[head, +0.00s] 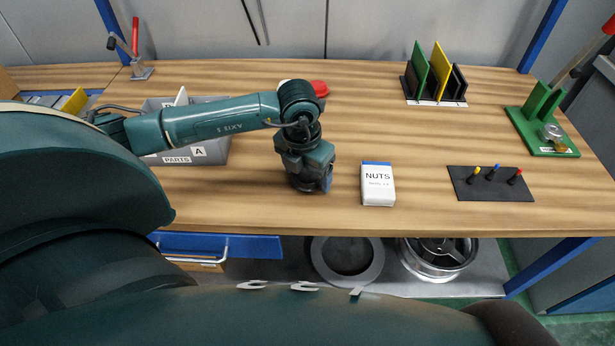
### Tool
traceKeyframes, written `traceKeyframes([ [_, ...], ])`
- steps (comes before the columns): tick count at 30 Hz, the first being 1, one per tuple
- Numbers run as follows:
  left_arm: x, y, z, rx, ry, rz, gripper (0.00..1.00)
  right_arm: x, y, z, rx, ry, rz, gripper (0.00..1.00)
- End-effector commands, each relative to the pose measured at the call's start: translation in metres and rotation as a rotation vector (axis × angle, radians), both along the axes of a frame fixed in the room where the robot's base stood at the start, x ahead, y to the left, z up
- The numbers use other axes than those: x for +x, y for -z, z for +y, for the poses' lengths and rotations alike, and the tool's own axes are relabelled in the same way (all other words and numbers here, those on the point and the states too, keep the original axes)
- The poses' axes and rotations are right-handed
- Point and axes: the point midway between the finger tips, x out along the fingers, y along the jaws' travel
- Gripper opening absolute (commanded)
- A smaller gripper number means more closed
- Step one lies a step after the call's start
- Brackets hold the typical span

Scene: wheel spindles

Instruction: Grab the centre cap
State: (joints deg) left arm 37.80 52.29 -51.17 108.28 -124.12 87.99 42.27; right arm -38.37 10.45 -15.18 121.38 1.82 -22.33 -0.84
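I cannot make out a centre cap for certain. A small silver round piece (551,131) sits on the green stand (540,104) at the right end of the bench; I cannot tell whether it is the cap. My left gripper (316,187) points down over the middle of the bench, left of the white NUTS box (378,184) and apart from it. Its wrist hides its fingertips and anything under them. My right gripper is not in view.
The grey parts bin (214,150) stands behind my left forearm, with a red object (319,88) beyond my wrist. A black pegged mat (491,184) lies right of the box. A rack of coloured plates (437,102) stands at the back. The bench centre right is clear.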

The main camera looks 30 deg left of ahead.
Motion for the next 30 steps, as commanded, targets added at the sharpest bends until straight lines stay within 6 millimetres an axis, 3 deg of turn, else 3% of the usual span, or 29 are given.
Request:
traceKeyframes([
  [14, 0.000, -0.001, 0.000, 0.000, 0.000, 0.000, 0.37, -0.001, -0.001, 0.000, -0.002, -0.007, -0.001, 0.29],
  [23, 0.001, -0.007, 0.000, 0.000, 0.000, -0.003, 0.37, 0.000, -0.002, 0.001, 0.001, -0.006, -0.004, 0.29],
  [30, 0.001, -0.051, 0.000, -0.001, 0.000, -0.006, 0.37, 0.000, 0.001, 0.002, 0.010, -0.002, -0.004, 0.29],
])
